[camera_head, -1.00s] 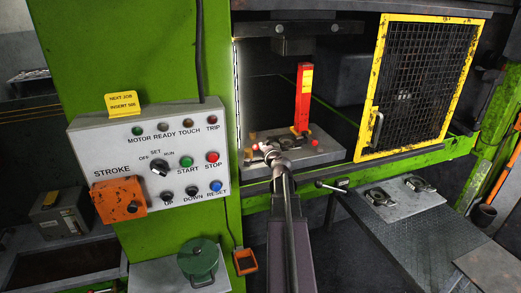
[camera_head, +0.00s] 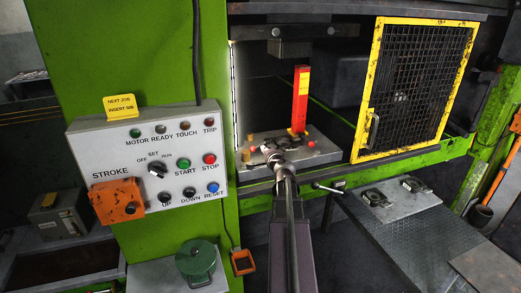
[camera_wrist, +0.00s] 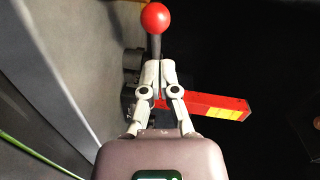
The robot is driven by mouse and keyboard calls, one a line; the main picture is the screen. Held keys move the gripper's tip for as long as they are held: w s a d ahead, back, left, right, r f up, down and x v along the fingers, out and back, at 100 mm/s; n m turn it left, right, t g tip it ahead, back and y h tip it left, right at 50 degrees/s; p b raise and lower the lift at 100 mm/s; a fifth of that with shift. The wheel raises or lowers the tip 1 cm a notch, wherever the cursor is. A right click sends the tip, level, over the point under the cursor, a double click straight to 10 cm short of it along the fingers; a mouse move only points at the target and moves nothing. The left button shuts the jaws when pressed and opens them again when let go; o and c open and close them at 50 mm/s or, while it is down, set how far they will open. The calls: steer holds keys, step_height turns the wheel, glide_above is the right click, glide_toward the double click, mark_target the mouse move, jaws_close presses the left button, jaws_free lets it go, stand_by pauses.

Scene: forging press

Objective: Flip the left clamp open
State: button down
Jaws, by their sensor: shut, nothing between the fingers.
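The left clamp's red ball knob (camera_head: 253,149) shows on the press bed in the head view, just left of my gripper (camera_head: 270,152). In the wrist view a red ball knob (camera_wrist: 155,17) on a dark lever (camera_wrist: 154,46) stands beyond my fingertips (camera_wrist: 160,73). The fingers are shut and empty, and the lever lines up behind them. I cannot tell whether they touch it. My gripper and arm hide part of the clamp. A second red knob (camera_head: 311,144) sits to the right on the bed.
A red upright bar (camera_head: 300,100) with a yellow label stands behind the clamps. The yellow-framed mesh guard (camera_head: 418,85) is to the right. A control panel (camera_head: 150,155) stands to the left. The press bed plate (camera_head: 325,155) lies under the clamps.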

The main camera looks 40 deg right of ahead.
steer(key=s+a+r+p, duration=0.1)
steer(key=s+a, duration=0.5)
steer(key=s, duration=0.2)
steer(key=shift+s+a+r, duration=0.2)
steer(key=shift+a+r, duration=0.1)
stand_by(0.5)
